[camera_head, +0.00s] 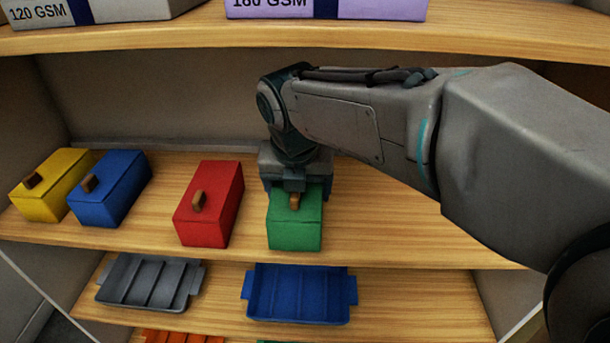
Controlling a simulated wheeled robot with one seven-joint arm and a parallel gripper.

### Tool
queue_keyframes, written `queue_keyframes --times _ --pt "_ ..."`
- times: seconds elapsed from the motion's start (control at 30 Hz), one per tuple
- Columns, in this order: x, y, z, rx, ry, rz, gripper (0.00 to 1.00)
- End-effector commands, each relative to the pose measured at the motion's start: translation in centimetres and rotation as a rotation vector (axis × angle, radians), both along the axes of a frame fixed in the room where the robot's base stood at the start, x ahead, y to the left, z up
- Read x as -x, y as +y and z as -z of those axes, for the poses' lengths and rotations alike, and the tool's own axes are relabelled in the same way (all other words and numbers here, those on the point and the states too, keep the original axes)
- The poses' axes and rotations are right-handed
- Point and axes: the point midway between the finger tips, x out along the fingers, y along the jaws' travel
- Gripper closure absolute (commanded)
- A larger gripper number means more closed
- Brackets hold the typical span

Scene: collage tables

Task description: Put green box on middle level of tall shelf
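The green box (294,234) has a small brown handle on top and sits on a wooden shelf level (375,230), right of the red box. My gripper (294,186) points down over the back of the green box, with its finger parts close to the handle. The fingertips are partly hidden, so I cannot tell whether they are closed on the handle. The box appears to rest on the board. My arm reaches in from the right.
A red box (208,208), a blue box (110,192) and a yellow box (50,185) stand to the left on the same level. A grey tray (150,283) and a blue tray (300,294) lie below. The upper board (150,38) holds paper packs. Free board shows on the right.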

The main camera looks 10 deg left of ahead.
Motion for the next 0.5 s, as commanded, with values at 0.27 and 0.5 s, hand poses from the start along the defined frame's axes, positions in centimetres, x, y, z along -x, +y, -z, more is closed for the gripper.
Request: queue_keyframes --times 0.27,0.5 --pt "-2.0 0.1 0.0 0.0 0.0 0.001 0.47" --pt "-2.3 0.1 3.4 0.001 0.0 0.002 0.47"
